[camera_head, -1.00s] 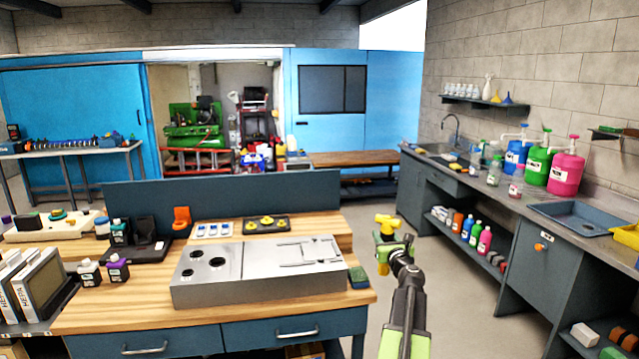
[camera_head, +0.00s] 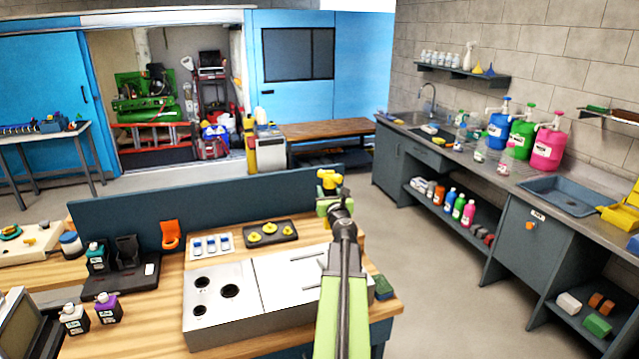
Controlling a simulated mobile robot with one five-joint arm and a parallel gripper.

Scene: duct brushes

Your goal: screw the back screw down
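My gripper (camera_head: 329,207) is at the end of my green and dark arm, above the back right of the metal unit (camera_head: 222,324). It appears shut on a yellow winged screw (camera_head: 329,180), which stands up from the fingers; the fingers are small and partly hidden by my arm. The metal unit lies on the wooden bench, with round dark holes at its left and a plate with thin rods (camera_head: 308,258) at its right. My arm covers part of that right end. A dark tray (camera_head: 272,242) behind the unit holds three similar yellow screws.
A blue upright panel (camera_head: 200,216) runs along the bench's back edge. A white tray with blue-and-white pieces (camera_head: 210,246), an orange holder (camera_head: 170,234) and bottles (camera_head: 107,308) stand to the left. A green sponge (camera_head: 382,287) lies right of the unit.

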